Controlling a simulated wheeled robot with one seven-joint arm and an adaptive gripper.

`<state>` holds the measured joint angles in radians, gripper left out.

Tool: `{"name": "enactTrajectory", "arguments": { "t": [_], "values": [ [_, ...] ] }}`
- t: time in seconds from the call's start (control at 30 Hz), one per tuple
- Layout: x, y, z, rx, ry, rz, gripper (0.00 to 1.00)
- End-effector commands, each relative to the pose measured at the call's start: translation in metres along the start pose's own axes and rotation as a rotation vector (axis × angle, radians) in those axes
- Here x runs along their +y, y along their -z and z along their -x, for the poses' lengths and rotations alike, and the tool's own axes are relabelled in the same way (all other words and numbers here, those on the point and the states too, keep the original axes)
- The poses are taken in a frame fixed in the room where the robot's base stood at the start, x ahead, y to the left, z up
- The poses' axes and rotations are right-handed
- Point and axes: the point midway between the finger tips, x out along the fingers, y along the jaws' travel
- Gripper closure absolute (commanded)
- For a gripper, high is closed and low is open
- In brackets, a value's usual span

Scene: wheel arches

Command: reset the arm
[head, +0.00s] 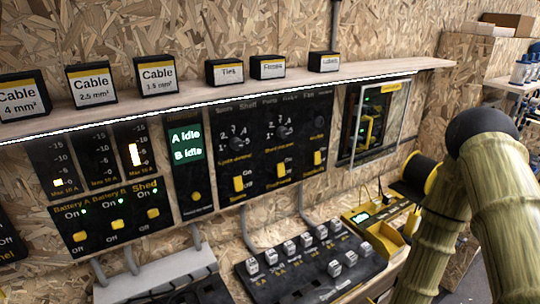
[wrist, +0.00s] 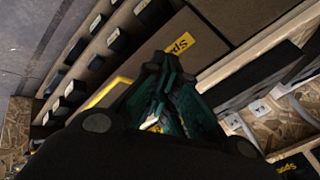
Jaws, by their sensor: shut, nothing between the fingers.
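My gripper (wrist: 165,75) shows in the wrist view as dark teal fingers that come together, shut with nothing between them. It points over dark panels and wooden edges and touches nothing that I can make out. My arm (head: 480,190) stands at the right of the head view, bent at a black joint, with pale greenish-yellow links. I cannot make out the gripper in the head view.
A shelf (head: 220,97) with labelled black boxes runs along the chipboard wall above dark switch panels (head: 270,145). A black block with several switches (head: 310,262) and a yellow tray (head: 385,220) lie below, close to my arm. A black and yellow round thing (head: 420,178) is beside it.

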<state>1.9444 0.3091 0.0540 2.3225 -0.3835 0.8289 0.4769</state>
Motion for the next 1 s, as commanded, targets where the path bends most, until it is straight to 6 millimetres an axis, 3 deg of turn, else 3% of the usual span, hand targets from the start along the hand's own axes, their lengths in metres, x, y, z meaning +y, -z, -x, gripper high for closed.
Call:
{"name": "enactTrajectory", "arguments": {
  "t": [0.03,0.2,0.4,0.6,1.0],
  "values": [
    [0.015,-0.027,0.000,-0.046,-0.057,0.043,1.00],
    [0.063,-0.101,0.014,-0.193,-0.230,0.195,1.00],
    [0.106,-0.163,0.040,-0.343,-0.372,0.340,1.00],
    [0.122,-0.185,0.054,-0.408,-0.425,0.400,1.00],
    [0.123,-0.186,0.055,-0.410,-0.427,0.402,1.00]
  ]
}}
